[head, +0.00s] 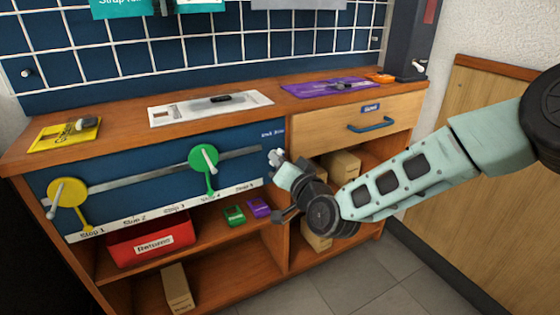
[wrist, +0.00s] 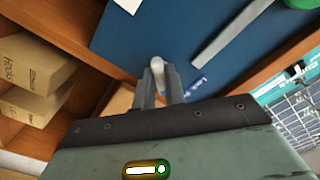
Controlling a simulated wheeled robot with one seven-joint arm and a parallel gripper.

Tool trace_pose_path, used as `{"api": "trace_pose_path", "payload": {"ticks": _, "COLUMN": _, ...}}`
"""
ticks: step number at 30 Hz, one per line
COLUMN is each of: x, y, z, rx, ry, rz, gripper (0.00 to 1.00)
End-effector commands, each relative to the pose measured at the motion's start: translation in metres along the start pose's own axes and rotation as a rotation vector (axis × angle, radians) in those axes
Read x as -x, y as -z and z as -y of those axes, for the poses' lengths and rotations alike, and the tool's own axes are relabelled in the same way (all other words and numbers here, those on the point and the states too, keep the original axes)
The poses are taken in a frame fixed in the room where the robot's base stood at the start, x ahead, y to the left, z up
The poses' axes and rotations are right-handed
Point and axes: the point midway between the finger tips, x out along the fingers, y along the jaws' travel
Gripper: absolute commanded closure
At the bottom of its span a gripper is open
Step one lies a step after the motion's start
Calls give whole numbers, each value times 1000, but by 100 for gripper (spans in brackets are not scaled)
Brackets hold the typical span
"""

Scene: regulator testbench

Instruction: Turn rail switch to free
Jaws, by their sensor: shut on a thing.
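The rail switch is at the right end of the blue panel (head: 130,167), below a small label (head: 272,133) whose text is too small to read. Its pale lever (wrist: 157,66) shows between my fingertips in the wrist view. My gripper (head: 277,160) is shut on this lever, close to the panel face; it also shows in the wrist view (wrist: 160,82). The fingers hide most of the switch, so I cannot tell its position. The grey rail (head: 130,180) carries a yellow disc (head: 68,192) at left and a green disc (head: 203,157) nearer the switch.
Yellow (head: 62,134), white (head: 165,115) and purple (head: 315,90) mats lie on the worktop. A drawer with a blue handle (head: 371,124) is right of my gripper. Cardboard boxes (head: 344,163) sit on shelves below it. A red bin (head: 150,240) stands under the panel.

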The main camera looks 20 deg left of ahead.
Motion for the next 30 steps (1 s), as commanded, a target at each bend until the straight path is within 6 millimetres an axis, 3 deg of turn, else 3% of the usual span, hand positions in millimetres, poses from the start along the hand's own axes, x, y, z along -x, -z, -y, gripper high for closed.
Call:
{"api": "trace_pose_path", "payload": {"ticks": 9, "x": 1, "y": -2, "z": -1, "rx": -106, "ry": -2, "rz": 4, "gripper": 100}}
{"api": "trace_pose_path", "payload": {"ticks": 24, "x": 1, "y": -2, "z": -1, "rx": -125, "ry": -3, "rz": 5, "gripper": 100}}
{"api": "trace_pose_path", "payload": {"ticks": 25, "x": 1, "y": -2, "z": -1, "rx": -125, "ry": -3, "rz": 5, "gripper": 85}}
{"api": "trace_pose_path", "payload": {"ticks": 27, "x": 1, "y": -2, "z": -1, "rx": -125, "ry": -3, "rz": 4, "gripper": 66}}
{"api": "trace_pose_path", "payload": {"ticks": 30, "x": 1, "y": -1, "z": -1, "rx": -124, "ry": -2, "rz": 3, "gripper": 66}}
